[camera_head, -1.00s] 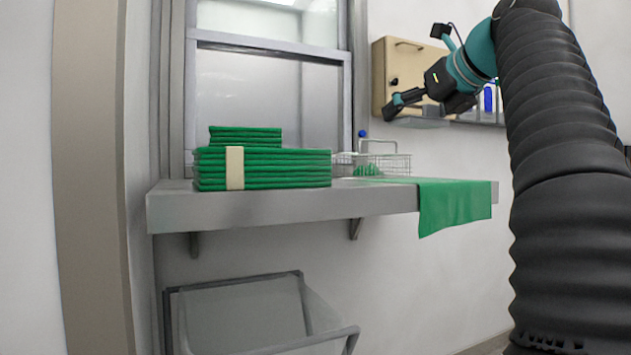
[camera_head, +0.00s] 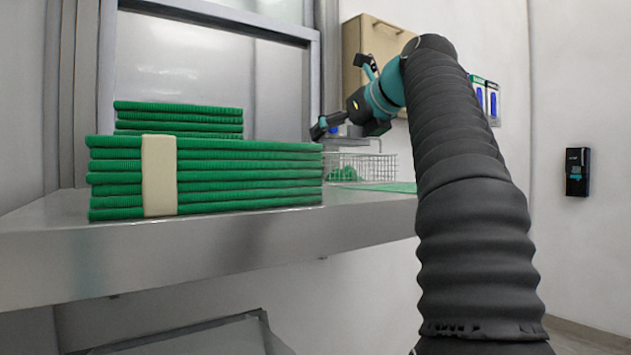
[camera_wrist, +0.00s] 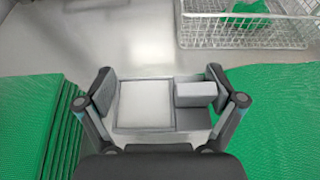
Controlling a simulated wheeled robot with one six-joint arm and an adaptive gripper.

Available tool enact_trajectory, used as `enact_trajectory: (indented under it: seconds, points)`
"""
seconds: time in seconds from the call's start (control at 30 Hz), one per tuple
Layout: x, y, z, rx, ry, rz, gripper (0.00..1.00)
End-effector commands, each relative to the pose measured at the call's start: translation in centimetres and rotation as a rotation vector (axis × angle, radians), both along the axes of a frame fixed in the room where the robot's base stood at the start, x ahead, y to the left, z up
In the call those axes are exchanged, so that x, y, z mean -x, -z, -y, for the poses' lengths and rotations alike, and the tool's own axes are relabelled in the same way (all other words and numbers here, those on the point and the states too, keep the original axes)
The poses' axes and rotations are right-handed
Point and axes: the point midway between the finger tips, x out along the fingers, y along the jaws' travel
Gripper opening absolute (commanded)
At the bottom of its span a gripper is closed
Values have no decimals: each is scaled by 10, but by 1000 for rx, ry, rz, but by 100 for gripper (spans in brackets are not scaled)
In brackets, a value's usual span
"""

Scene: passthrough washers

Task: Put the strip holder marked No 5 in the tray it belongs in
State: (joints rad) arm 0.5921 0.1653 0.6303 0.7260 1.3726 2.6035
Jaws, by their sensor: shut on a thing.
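My gripper (camera_wrist: 160,90) is shut on a grey strip holder (camera_wrist: 145,102) with a pale square panel and a raised grey block on its right side. One finger is on each side of it. No number is readable on it, so I cannot tell whether it is No 5. In the head view my gripper (camera_head: 322,128) is above the shelf, just past the right end of the green stack, and the holder is only partly visible below it. I cannot make out a marked tray in either view.
A stack of folded green cloths (camera_head: 205,185) with a pale band stands on the metal shelf (camera_head: 190,240). A wire basket (camera_wrist: 245,32) with green cloth stands behind. A green cloth (camera_wrist: 275,120) lies at right. A beige cabinet (camera_head: 368,45) and black wall box (camera_head: 577,172) are on the wall.

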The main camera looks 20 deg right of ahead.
Motion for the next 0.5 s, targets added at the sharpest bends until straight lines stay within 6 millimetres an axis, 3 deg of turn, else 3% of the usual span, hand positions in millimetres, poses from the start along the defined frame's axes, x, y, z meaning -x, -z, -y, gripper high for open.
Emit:
enact_trajectory:
  seconds: [0.3, 0.5]
  points:
    - [-62, 38, 5, -1, 0, -1, 52]
    - [-74, 47, 6, 0, 2, 1, 52]
